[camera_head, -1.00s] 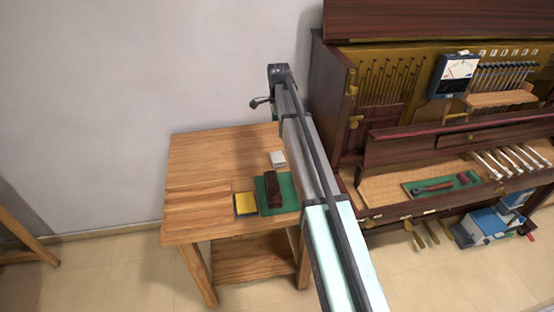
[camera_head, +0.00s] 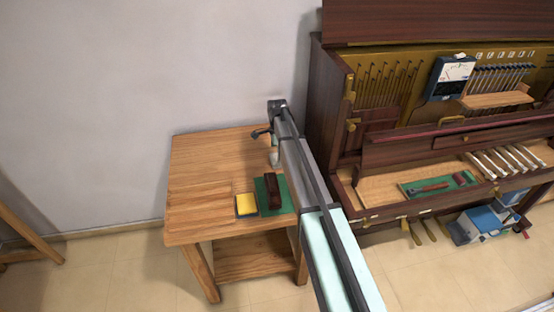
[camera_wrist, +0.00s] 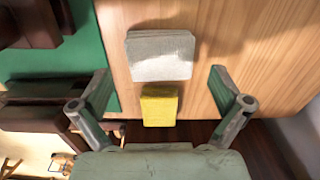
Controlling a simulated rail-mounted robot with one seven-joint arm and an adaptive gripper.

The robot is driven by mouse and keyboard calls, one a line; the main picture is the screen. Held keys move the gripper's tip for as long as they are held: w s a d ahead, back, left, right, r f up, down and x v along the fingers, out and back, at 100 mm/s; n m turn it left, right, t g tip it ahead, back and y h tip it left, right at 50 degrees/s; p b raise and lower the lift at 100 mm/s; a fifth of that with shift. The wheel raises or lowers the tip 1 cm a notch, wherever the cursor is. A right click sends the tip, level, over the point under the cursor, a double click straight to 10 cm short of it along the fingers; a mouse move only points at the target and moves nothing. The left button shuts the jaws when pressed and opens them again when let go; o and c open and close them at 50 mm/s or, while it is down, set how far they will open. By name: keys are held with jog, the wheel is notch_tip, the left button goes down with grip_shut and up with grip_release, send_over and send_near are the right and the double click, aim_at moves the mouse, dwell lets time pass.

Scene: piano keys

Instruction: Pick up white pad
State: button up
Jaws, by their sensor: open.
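The white pad (camera_wrist: 160,55) lies flat on the wooden table in the wrist view, ahead of my gripper (camera_wrist: 160,77) and roughly centred between its fingers. My fingers are spread wide and hold nothing; the left fingertip is left of the pad and the right one right of it. In the head view my gripper (camera_head: 264,133) is over the back right of the table, just above the white pad (camera_head: 274,159), which is partly hidden by my arm.
A yellow block (camera_wrist: 159,105) lies close to the pad, nearer my palm. A green mat (camera_head: 284,195) with a dark brown block (camera_head: 272,190) and another yellow pad (camera_head: 246,204) are toward the table's front. The piano (camera_head: 335,130) stands right of the table. The left tabletop is clear.

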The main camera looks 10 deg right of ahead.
jog(key=shift+f+p, duration=0.35)
jog(key=shift+f, duration=1.1)
jog(key=c, duration=0.9)
jog(key=shift+r, duration=0.15)
notch_tip(320, 180, up, 20)
jog(key=b, duration=0.5)
jog(key=shift+o, duration=0.6)
jog(key=shift+c, duration=1)
